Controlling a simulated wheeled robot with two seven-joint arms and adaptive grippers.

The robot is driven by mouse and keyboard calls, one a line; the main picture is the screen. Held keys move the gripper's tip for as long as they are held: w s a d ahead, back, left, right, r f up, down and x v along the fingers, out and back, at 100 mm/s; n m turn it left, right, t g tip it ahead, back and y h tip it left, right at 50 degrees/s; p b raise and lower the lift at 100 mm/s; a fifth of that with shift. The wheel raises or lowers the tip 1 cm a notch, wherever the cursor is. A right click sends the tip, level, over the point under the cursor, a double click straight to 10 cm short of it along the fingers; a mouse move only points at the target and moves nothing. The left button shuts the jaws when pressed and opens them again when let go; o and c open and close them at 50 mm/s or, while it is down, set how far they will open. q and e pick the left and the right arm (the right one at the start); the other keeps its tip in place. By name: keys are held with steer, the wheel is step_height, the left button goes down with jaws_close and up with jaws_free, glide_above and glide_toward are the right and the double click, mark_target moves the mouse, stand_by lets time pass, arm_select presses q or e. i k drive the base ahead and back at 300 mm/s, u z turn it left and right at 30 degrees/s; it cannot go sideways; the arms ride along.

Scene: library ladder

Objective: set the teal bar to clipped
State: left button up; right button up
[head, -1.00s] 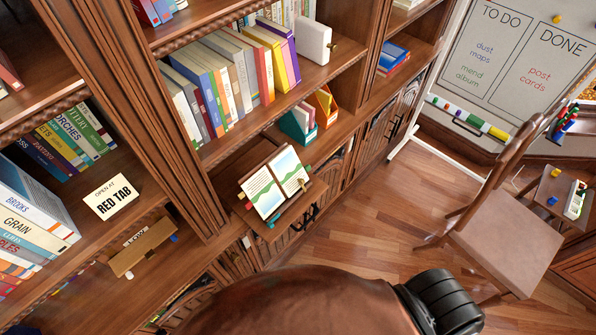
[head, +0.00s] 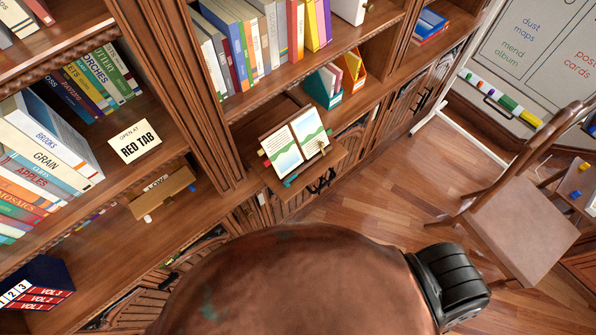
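The teal bar (head: 291,182) shows as a small teal piece at the lower edge of the open book (head: 284,159). The book lies on a tilted wooden stand on a ledge of the bookcase. Small coloured tabs stick out at the book's sides, and a small brass-coloured piece (head: 322,148) sits at its right page. The bar is too small here to tell whether it is clipped. Neither of my grippers is in view.
A large brown rounded surface (head: 300,285) with greenish patches fills the bottom middle, close to the camera. A wooden chair (head: 525,218) stands at the right by the whiteboard (head: 545,60). The floor (head: 395,195) between chair and bookcase is clear. A "RED TAB" card (head: 134,142) stands left.

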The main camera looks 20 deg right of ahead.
mark_target(286, 184)
steer(key=z, duration=0.45)
steer(key=k, duration=0.95)
steer(key=u, duration=0.55)
